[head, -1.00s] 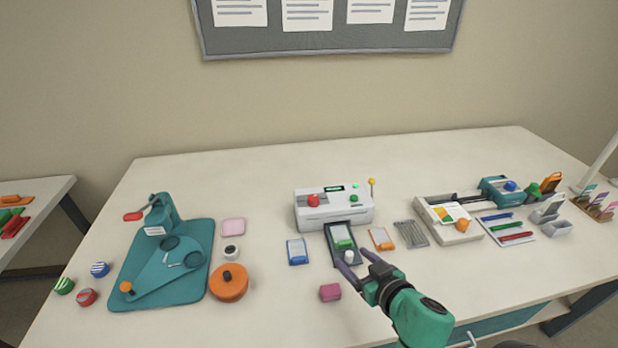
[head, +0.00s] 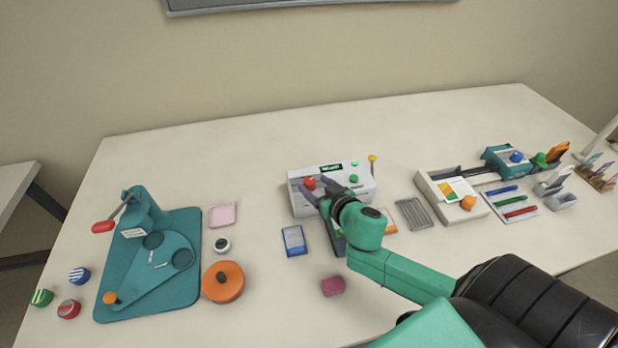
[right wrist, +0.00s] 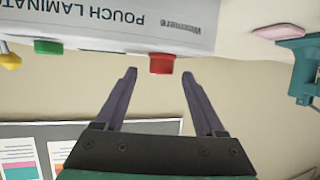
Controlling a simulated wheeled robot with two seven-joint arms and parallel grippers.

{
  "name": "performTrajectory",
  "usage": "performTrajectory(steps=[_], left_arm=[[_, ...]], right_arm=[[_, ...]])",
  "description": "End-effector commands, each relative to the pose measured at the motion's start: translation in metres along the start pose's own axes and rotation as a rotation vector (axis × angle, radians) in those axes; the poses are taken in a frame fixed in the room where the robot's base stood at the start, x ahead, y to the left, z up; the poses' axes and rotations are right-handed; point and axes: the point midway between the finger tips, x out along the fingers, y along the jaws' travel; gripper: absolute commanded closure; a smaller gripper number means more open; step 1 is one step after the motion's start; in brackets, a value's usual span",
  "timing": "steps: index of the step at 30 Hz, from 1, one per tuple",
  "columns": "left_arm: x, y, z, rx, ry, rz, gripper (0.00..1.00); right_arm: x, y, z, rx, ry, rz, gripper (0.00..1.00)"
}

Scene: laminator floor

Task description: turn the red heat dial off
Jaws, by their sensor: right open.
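The white laminator (head: 335,203) stands on the table in the middle of the head view. My right gripper (head: 316,190) is in front of the laminator, close to the dial. In the right wrist view my right gripper (right wrist: 158,78) is open, with its fingers spread on both sides of the dial's line; whether they touch it I cannot tell. My left gripper is not in view.
A green knob (head: 354,179) and a yellow-tipped lever (head: 372,159) are at the laminator's right. A blue card (head: 294,240) and a pink block (head: 333,286) lie in front. A teal press (head: 150,262) stands left. The tabletop behind the laminator is clear.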

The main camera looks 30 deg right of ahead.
Motion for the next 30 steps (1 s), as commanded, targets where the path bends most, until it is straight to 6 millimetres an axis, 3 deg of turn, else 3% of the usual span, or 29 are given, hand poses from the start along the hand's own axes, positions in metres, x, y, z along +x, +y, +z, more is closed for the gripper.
performTrajectory(steps=[3,6,15,17,21,30], left_arm=[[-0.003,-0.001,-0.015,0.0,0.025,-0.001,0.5],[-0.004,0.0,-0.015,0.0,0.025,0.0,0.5],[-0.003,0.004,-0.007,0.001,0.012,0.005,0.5],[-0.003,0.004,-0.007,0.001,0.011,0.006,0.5],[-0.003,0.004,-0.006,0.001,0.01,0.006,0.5],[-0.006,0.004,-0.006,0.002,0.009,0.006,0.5]], right_arm=[[0.022,0.0,-0.002,0.001,0.002,0.002,0.29],[0.035,0.0,-0.001,0.001,0.002,0.0,0.29],[0.04,0.0,0.0,0.0,0.0,0.0,0.29],[0.04,0.0,0.0,0.0,0.0,0.0,0.48],[0.04,0.0,0.0,0.0,0.0,0.0,1.0],[0.04,0.0,-0.001,-0.011,0.0,-0.024,1.0]])
